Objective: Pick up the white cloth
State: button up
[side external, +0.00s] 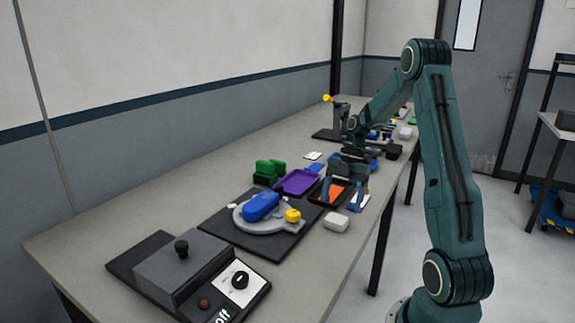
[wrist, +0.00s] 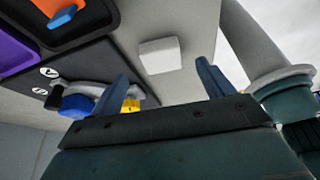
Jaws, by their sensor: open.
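The white cloth (side external: 336,222) looks like a small folded, block-shaped pad. It lies flat on the table near its front edge, beside the dark mat. In the wrist view the white cloth (wrist: 160,55) lies beyond the fingertips, in line with the gap between them. My gripper (side external: 344,194) points down over the area of the black tray, behind the cloth in the side view. Its blue fingers are apart with nothing between them, as the wrist view of my gripper (wrist: 163,76) also shows. They do not touch the cloth.
A dark mat (side external: 222,226) holds a grey round fixture with a blue part (side external: 261,206) and a yellow knob (side external: 292,215). A control box (side external: 185,268) sits at the near end. Table around the cloth is mostly clear.

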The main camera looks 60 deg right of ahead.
aim_at(337, 218)
jog(key=shift+x, duration=2.65)
jog(key=shift+s+a, duration=0.1)
jog(key=shift+r, duration=0.1)
jog(key=c, duration=1.1)
jog(key=shift+o, duration=0.2)
jog(key=shift+r, duration=0.1)
notch_tip(337, 218, up, 20)
jog(key=shift+f, duration=0.2)
jog(key=shift+r, duration=0.1)
